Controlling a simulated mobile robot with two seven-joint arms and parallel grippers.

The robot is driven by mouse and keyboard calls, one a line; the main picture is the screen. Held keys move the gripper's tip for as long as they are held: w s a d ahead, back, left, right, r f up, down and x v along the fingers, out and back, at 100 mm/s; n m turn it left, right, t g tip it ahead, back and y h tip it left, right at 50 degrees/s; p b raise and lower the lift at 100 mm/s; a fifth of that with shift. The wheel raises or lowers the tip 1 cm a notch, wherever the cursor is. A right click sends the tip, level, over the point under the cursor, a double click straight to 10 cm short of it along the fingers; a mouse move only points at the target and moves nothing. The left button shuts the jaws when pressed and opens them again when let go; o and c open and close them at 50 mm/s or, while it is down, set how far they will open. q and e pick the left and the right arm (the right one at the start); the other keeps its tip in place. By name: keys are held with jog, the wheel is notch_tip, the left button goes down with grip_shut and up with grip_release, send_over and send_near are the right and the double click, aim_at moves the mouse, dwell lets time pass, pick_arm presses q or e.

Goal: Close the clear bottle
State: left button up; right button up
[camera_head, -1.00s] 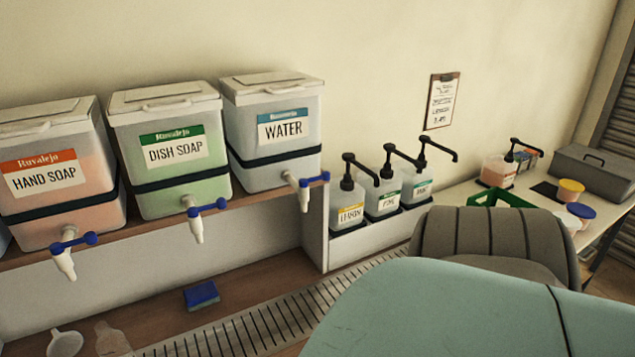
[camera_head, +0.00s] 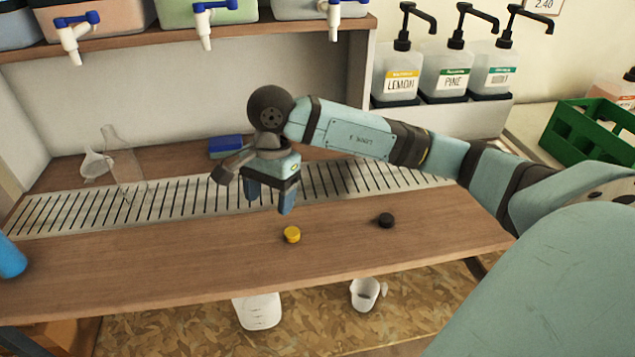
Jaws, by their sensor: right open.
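The clear bottle (camera_head: 124,165) stands upright on the left part of the slotted metal grate, and its narrow neck shows no cap. A yellow cap (camera_head: 292,234) and a black cap (camera_head: 386,220) lie apart on the wooden counter in front of the grate. My right gripper (camera_head: 270,201) points down over the grate, behind and slightly left of the yellow cap. Its blue fingers are apart with nothing between them. It is well to the right of the bottle. My left gripper is not in view.
A pale funnel (camera_head: 95,163) is beside the bottle, and a blue sponge (camera_head: 226,146) lies behind my right gripper. Dispenser taps (camera_head: 205,28) hang above. A blue object (camera_head: 10,258) stands at the left edge. Pump bottles (camera_head: 398,75) and a green crate (camera_head: 585,135) are at right.

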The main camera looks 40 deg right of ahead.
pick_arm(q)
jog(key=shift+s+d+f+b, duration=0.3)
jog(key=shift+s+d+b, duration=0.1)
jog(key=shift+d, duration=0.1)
pick_arm(e)
jog(key=d, duration=0.1)
jog(key=d+h, duration=0.1)
jog(key=d, duration=0.1)
jog(key=d+h, duration=0.1)
jog(key=shift+d+r+t, duration=0.25)
jog(key=shift+d+t, duration=0.05)
jog(key=shift+d, duration=0.05)
jog(key=b, duration=0.2)
send_over(293, 233)
notch_tip(293, 233, down, 8)
jog(key=shift+r, duration=0.2)
jog(key=shift+f, duration=0.55)
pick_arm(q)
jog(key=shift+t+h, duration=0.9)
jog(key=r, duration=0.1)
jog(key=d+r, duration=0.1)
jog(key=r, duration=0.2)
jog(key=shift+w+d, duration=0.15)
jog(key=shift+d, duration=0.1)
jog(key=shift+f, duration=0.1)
